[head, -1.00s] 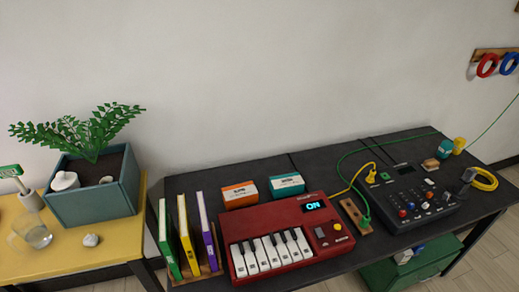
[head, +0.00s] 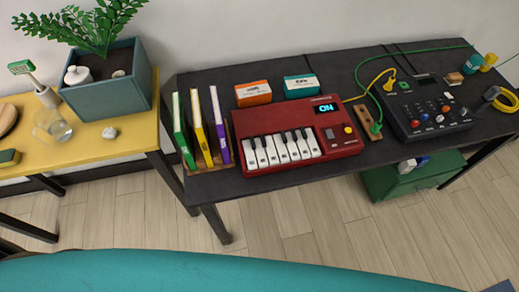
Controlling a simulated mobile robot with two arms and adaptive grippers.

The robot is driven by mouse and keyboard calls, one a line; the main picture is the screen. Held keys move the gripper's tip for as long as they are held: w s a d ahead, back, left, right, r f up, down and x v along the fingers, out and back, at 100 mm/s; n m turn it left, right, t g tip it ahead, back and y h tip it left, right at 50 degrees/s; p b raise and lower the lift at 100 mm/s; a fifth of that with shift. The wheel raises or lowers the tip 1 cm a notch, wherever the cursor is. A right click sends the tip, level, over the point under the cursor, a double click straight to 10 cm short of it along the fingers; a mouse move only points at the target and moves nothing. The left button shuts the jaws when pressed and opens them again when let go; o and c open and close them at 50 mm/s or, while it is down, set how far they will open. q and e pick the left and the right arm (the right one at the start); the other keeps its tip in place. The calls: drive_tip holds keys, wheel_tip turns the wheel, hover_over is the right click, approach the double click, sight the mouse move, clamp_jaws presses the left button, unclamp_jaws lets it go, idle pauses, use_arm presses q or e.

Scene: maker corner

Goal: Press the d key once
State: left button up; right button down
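A red keyboard synth (head: 293,137) stands on the black table, its small screen (head: 326,107) lit with "ON". Its row of white keys (head: 282,151) with black keys between them faces me along the front left. No letters can be read on the keys, so I cannot tell the d key by a label. No key looks visibly held down. Neither of my grippers is in the head view, and nothing touches the keyboard.
Upright green, yellow and purple books (head: 200,128) stand left of the keyboard. Orange (head: 253,93) and teal (head: 300,86) boxes sit behind it. A cable strip (head: 369,120) and black mixer (head: 427,107) are to its right. Floor (head: 300,205) shows in front of the table.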

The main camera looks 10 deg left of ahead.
use_arm(q)
clamp_jaws()
idle(1.2)
